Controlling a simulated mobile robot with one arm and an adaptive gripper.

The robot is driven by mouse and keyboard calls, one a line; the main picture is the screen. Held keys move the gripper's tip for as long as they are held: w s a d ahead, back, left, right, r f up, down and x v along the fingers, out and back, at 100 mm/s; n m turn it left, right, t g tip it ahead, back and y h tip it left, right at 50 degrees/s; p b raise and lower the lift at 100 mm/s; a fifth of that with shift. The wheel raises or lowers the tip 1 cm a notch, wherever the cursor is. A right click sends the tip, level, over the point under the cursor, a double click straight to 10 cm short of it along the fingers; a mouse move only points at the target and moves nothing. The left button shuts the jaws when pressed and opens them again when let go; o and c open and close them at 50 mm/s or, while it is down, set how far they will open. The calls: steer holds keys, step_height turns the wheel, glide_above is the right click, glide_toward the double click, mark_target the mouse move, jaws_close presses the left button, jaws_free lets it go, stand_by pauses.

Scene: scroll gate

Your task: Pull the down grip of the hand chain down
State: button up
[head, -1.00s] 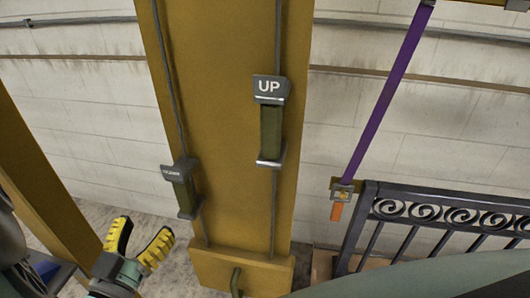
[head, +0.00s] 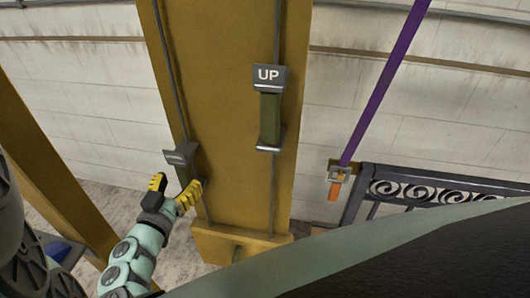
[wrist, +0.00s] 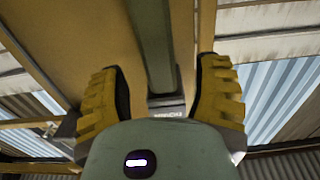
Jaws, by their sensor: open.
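The down grip (head: 181,154) hangs on the left chain in front of the ochre column. It has a dark label plate on top, too small to read in the head view, and a green handle below, partly hidden by my gripper. My gripper (head: 175,187) is open at the handle, just under the plate. In the wrist view the handle (wrist: 152,45) runs between the spread yellow fingers of my gripper (wrist: 161,72), with a gap on both sides. The label plate (wrist: 168,114) shows beyond my palm.
The up grip (head: 270,115), marked UP, hangs on the right chain (head: 272,190). The column (head: 225,120) is close behind both. A purple strap (head: 385,85) and a dark scroll railing (head: 425,190) are at the right. Another ochre post (head: 45,170) stands left.

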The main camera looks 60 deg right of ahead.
mark_target(189, 166)
steer(key=x, duration=0.5)
steer(key=shift+d, duration=0.35)
steer(key=shift+o, duration=0.4)
steer(key=shift+w, duration=0.1)
jaws_close()
steer(key=shift+r, duration=0.1)
